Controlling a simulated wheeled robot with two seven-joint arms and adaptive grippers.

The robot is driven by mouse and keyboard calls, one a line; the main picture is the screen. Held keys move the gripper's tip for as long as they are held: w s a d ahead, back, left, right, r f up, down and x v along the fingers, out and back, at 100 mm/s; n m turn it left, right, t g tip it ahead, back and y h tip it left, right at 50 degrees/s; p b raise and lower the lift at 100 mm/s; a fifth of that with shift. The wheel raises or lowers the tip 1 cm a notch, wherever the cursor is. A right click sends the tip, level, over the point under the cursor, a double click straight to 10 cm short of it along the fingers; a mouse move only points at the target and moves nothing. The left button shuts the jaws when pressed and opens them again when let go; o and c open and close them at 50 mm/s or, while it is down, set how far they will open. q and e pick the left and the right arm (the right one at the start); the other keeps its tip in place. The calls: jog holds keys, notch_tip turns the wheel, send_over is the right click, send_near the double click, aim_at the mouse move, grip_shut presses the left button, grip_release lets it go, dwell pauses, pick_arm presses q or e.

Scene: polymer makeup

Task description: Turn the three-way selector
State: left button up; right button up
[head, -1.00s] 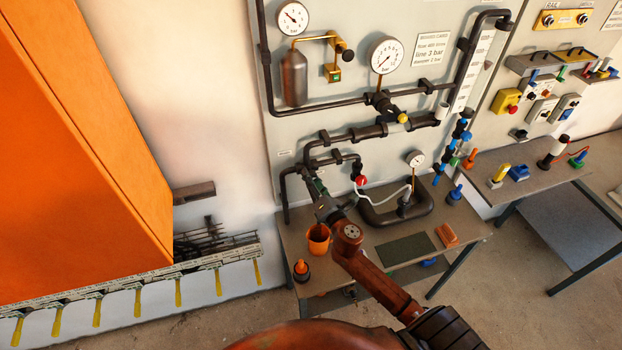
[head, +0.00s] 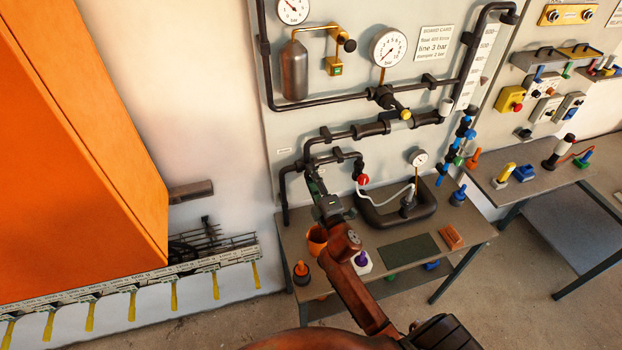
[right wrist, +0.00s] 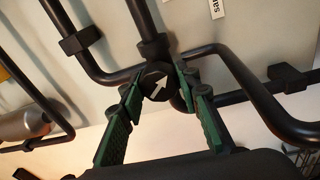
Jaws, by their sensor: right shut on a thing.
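The three-way selector shows in the right wrist view as a round black knob (right wrist: 157,82) with a white arrow, where dark pipes meet on the grey panel. My left gripper is not in view.
A red knob (head: 363,180) with a white hose sits just right of the gripper. Below is a bench (head: 455,212) with an orange mug (head: 316,239), a green mat (head: 408,251) and a gauge (head: 418,158). An orange cabinet (head: 75,140) stands at the left.

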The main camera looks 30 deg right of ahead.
jog(key=m, duration=0.4)
jog(key=shift+h, duration=0.4)
jog(key=shift+r+m+h, duration=0.1)
jog(key=shift+m+h, duration=0.2)
jog(key=shift+m, duration=1.9)
jog(key=o, duration=1.2)
jog(key=shift+c, duration=0.2)
notch_tip(320, 180, up, 10)
jog(key=shift+f, duration=0.1)
